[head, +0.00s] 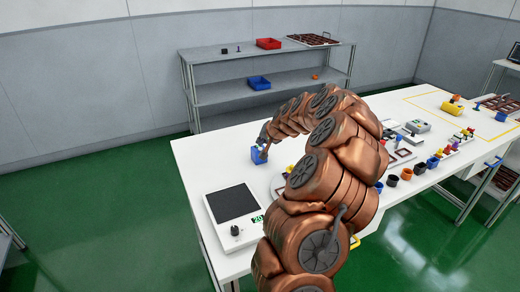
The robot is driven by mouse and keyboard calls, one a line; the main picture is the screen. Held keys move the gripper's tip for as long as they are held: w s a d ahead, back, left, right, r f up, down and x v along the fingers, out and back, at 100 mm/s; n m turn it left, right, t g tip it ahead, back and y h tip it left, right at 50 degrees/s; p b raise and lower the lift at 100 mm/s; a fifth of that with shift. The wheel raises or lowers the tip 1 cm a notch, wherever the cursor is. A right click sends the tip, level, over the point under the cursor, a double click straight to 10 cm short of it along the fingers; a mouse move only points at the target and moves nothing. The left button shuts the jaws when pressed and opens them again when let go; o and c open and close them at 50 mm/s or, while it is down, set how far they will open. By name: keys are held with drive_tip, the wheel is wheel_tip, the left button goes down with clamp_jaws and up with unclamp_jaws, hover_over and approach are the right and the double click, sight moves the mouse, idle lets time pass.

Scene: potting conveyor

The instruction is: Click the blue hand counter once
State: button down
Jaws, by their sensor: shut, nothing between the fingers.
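A small blue block-shaped thing (258,155), which looks like the blue hand counter, is on the white table left of my arm. Its face and button are too small to make out. My gripper (263,145) is at the top of it, pointing down, with its fingers shut and nothing held. From this view I cannot tell whether the fingertips touch the counter or are just above it.
A scale (232,203) with a dark plate lies in front of the counter. My copper arm hides much of the middle table. Several small coloured pots (406,174) line the front edge at right. A grey shelf (265,92) stands behind.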

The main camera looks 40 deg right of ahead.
sight(261, 149)
drive_tip(key=shift+f+b, duration=0.45)
drive_tip(key=shift+b, duration=0.05)
drive_tip(key=shift+f+b, duration=0.35)
idle(0.8)
idle(0.4)
drive_tip(key=shift+r, duration=0.8)
drive_tip(key=shift+r, duration=0.1)
drive_tip(key=shift+r+p, duration=0.55)
drive_tip(key=shift+r, duration=1.9)
drive_tip(key=shift+a, duration=0.1)
